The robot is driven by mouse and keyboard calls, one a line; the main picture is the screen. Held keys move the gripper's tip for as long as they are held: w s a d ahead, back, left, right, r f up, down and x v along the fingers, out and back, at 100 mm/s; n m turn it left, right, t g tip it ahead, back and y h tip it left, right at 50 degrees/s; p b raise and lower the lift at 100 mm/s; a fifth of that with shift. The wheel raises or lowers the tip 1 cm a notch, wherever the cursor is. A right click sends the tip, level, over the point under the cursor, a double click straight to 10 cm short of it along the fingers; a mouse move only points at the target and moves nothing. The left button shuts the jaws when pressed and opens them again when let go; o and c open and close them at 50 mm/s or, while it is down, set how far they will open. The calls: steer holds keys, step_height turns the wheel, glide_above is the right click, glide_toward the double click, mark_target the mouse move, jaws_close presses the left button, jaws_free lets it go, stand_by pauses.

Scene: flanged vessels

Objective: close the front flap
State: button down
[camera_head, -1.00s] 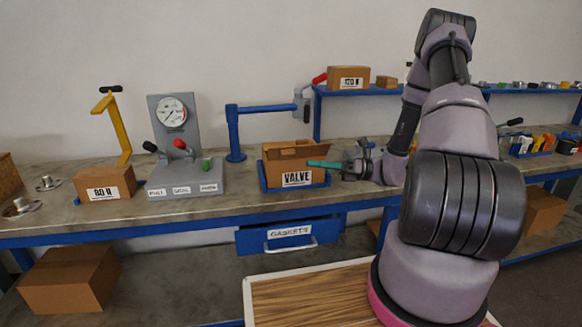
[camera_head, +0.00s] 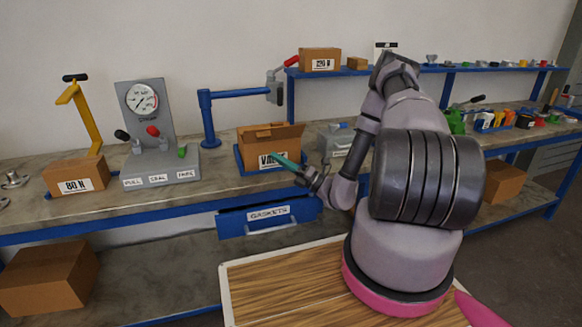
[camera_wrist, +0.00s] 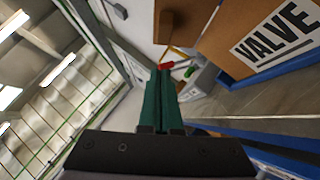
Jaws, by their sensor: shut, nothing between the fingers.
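The VALVE box (camera_head: 255,150) is an open-topped brown carton in a blue tray (camera_head: 240,165) on the bench. Brown flaps (camera_head: 285,131) show raised at its top; which one is the front flap is hard to tell. My gripper (camera_head: 276,157) has shut, empty teal fingers. They point up and left before the box's front, covering part of its label. In the wrist view, the fingers (camera_wrist: 160,75) point up the picture, the labelled front (camera_wrist: 270,35) is at right, and a brown flap (camera_wrist: 180,20) sticks out beyond the tips. Contact cannot be told.
A gauge stand (camera_head: 150,120) and the 80 N box (camera_head: 75,178) stand left of the tray. A blue post with an arm (camera_head: 208,118) rises behind it. The GASKETS drawer (camera_head: 268,216) is below the bench edge. A grey item (camera_head: 338,140) stands at right.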

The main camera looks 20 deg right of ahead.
mark_target(261, 138)
steer(key=shift+w+a+r, duration=0.25)
steer(key=shift+w+r, duration=0.3)
steer(key=shift+w, duration=0.2)
steer(key=shift+w+a+r, duration=0.2)
steer(key=shift+w+r, duration=0.3)
steer(key=shift+w, duration=0.25)
steer(key=shift+w+a+r, duration=0.25)
steer(key=shift+w+r, duration=0.3)
steer(key=shift+w, duration=0.2)
steer(key=shift+r, duration=0.1)
steer(key=shift+r+m+h, duration=0.2)
steer(key=shift+m+h, duration=0.1)
steer(key=shift+m, duration=0.1)
